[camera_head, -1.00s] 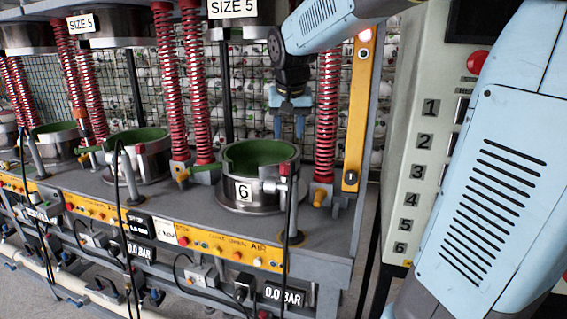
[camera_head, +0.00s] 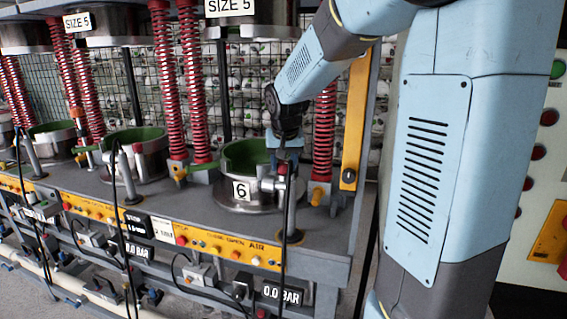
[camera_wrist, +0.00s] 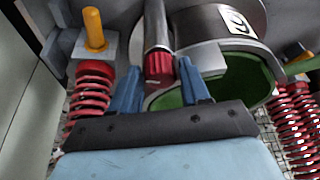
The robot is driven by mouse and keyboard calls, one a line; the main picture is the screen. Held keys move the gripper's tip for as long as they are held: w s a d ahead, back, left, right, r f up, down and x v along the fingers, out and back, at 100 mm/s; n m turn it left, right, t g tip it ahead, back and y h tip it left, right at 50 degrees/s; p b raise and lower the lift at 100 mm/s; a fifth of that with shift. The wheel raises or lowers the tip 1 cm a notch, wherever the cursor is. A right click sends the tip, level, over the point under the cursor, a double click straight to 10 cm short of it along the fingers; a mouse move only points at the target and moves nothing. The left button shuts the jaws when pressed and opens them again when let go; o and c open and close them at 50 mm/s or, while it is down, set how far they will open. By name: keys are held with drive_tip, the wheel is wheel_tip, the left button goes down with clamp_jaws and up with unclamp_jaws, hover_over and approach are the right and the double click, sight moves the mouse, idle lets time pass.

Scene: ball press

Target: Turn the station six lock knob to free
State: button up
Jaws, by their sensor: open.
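In the wrist view the red knob (camera_wrist: 159,68) lies between my two blue fingers. My gripper (camera_wrist: 159,72) is open, with a finger on each side of the knob and visible gaps. In the head view my gripper (camera_head: 287,156) is just above and behind the knob, its fingers partly hidden. The knob's lock or free marking cannot be read.
Red springs (camera_head: 324,135) stand right of the cup, with a yellow-orange peg (camera_wrist: 94,28) near one. A yellow upright (camera_head: 354,125) is at the frame's right end. A black cable (camera_head: 286,220) hangs in front of the post. My arm hides part of the control panel (camera_head: 540,180).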

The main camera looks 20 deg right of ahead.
drive_tip(key=c, duration=0.8)
drive_tip(key=shift+o, duration=0.2)
drive_tip(key=shift+n, duration=0.4)
drive_tip(key=o, duration=0.8)
drive_tip(key=shift+c, duration=0.2)
drive_tip(key=shift+r, duration=0.1)
drive_tip(key=d+v, duration=0.1)
drive_tip(key=v, duration=1.2)
drive_tip(key=shift+s+a+r, duration=0.25)
drive_tip(key=shift+a, duration=0.15)
